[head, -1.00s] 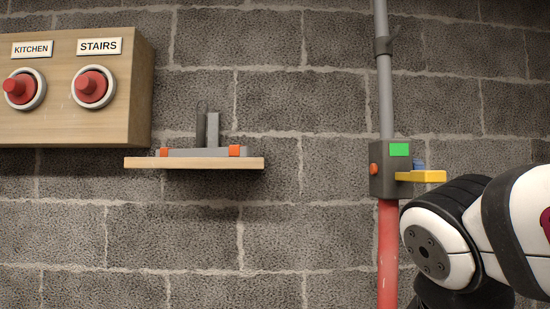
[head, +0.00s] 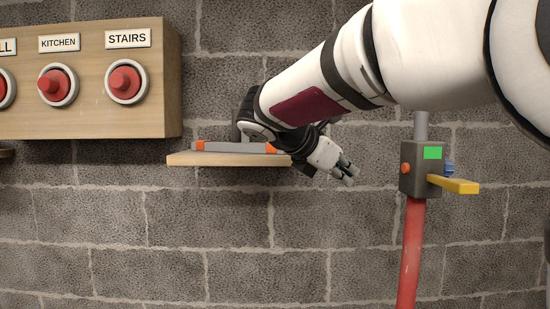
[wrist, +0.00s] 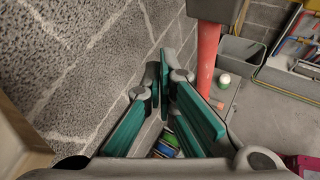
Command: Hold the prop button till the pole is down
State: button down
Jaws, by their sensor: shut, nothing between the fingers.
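The prop is a pole with a red lower tube (head: 411,250), a grey upper tube (head: 421,126) and a dark grey box (head: 408,185) between them. The box has a green label (head: 432,153), an orange button (head: 406,168) on its left side, a blue part (head: 449,169) and a yellow lever (head: 455,185) on its right. My gripper (head: 350,172) is shut and empty, left of the box and apart from it. In the wrist view its green-padded fingers (wrist: 163,82) show left of the red tube (wrist: 208,55); the button is not visible there.
A wooden shelf (head: 215,160) holding a grey tool with orange ends is behind my arm. A wooden panel (head: 90,118) with red buttons hangs at upper left. In the wrist view a grey bin (wrist: 238,50) and a tool-filled box (wrist: 285,80) stand on the floor. The stone wall is close.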

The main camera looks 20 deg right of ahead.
aim_at(405, 168)
jog(key=shift+w+a+r, duration=0.1)
jog(key=shift+w, duration=0.1)
jog(key=s+d+p, duration=0.1)
jog(key=s+d, duration=0.1)
jog(key=d, duration=0.6)
jog(key=shift+s+d, duration=0.25)
jog(key=shift+d, duration=0.05)
jog(key=shift+s+d+p, duration=0.1)
jog(key=shift+d+p, duration=0.05)
jog(key=shift+p, duration=0.2)
dwell(1.3)
jog(key=shift+d, duration=0.25)
